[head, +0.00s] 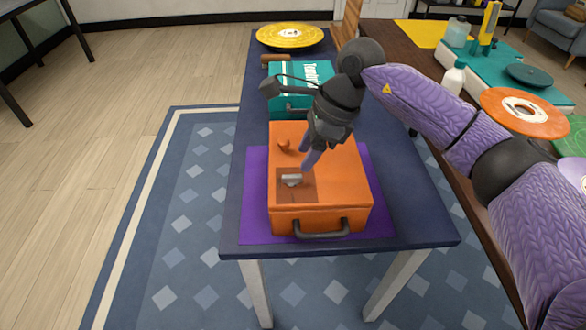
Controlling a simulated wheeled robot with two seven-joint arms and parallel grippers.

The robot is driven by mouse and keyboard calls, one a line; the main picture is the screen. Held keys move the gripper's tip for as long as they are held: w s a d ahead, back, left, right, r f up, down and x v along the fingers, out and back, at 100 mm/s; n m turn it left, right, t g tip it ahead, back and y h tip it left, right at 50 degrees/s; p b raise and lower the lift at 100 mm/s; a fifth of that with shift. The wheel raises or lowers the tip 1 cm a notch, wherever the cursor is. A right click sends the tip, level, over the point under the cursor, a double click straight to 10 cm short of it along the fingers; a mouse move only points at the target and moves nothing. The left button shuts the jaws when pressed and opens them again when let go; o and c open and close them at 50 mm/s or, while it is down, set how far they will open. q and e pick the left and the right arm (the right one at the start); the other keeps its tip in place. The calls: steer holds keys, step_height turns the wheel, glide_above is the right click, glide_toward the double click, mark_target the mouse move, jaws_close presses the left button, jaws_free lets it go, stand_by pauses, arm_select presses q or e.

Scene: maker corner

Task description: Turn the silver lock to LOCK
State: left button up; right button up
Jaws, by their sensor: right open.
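The silver lock (291,180) is a small metal piece on a brown square plate (307,191) on top of an orange case (344,192). The lock's bar looks about level across the picture; any markings by it are too small to read. My right gripper (310,160) points down over the case, open, with its fingertips just above and behind the lock. I cannot tell whether they touch it. My left gripper is out of view.
The case lies on a purple mat (257,220) on a dark blue table (419,222). Behind it are a teal case (291,104) and a yellow disc (290,36). At right, a brown bench (398,41) carries an orange disc (524,112) and a white bottle (454,78).

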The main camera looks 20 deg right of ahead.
mark_target(293, 175)
steer(key=b+x, duration=0.1)
steer(key=x, duration=0.4)
steer(key=shift+f, duration=0.2)
jaws_close()
